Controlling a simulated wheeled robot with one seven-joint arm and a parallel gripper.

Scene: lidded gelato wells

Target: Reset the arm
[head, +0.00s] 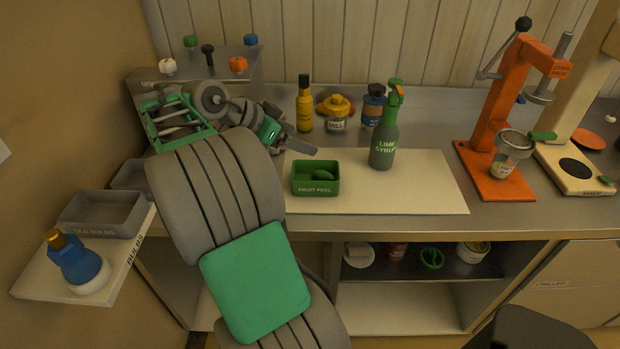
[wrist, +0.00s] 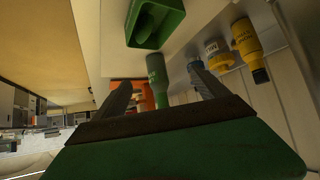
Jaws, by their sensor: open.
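My gripper (head: 298,142) is above the left part of the counter, beside the pale board (head: 420,195), with one grey finger showing clearly in the head view. In the wrist view my gripper (wrist: 163,88) shows two grey fingers spread apart with nothing held between them. The green fruit peel bin (head: 316,191) stands on the board just below and right of the gripper. It also shows at the top of the wrist view (wrist: 155,22). The green lime syrup bottle (head: 384,140) stands upright on the board, apart from the gripper; its body shows beyond the fingers in the wrist view (wrist: 158,78).
An orange press (head: 497,125) stands at right. A green rack (head: 170,125) lies behind my arm at left. A grey old-bulbs bin (head: 103,213) and a blue bottle (head: 78,264) occupy the left shelf. The board's right part is clear.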

